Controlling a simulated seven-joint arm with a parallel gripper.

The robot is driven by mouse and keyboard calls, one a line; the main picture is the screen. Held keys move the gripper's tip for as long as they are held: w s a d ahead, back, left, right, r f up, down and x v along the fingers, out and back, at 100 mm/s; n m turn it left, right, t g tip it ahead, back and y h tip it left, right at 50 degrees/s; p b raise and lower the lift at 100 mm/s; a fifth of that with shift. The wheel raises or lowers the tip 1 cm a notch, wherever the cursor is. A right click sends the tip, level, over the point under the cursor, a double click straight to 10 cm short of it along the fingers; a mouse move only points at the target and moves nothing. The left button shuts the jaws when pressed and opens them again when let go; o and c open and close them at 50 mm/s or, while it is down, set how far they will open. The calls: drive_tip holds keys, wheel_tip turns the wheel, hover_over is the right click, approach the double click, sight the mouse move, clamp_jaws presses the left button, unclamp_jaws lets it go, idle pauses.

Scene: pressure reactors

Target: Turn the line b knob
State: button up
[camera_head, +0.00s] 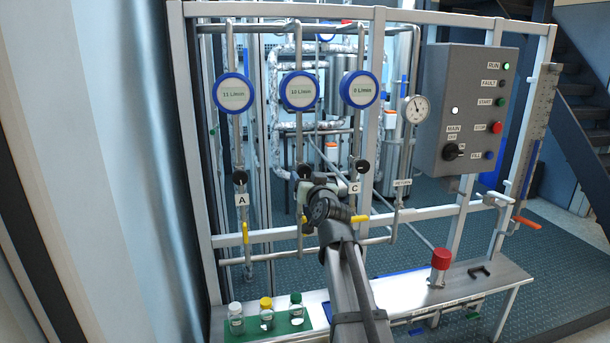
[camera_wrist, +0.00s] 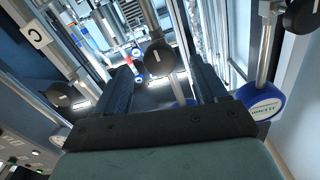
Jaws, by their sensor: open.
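The line B knob (camera_head: 304,171) is a round black knob on the middle pipe, below the blue-rimmed gauge (camera_head: 299,91) that reads 10 L/min. My arm hides its letter label in the head view. My gripper (camera_wrist: 161,68) is open. In the wrist view its two dark fingers stand on either side of the middle black knob (camera_wrist: 158,58), with visible gaps on both sides. I cannot tell how deep the knob sits between the fingers. In the head view my wrist covers the area just below the knob, and the fingertips are hard to make out.
The line A knob (camera_head: 240,177) is to the left and the line C knob (camera_head: 362,165) to the right, both close by. Yellow valve handles (camera_head: 246,232) sit lower on the pipes. A grey control box (camera_head: 466,108) is at right. Bottles stand on a green mat (camera_head: 233,334) below.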

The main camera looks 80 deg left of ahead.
drive_tip(key=d, duration=0.7)
drive_tip(key=shift+d, duration=0.2)
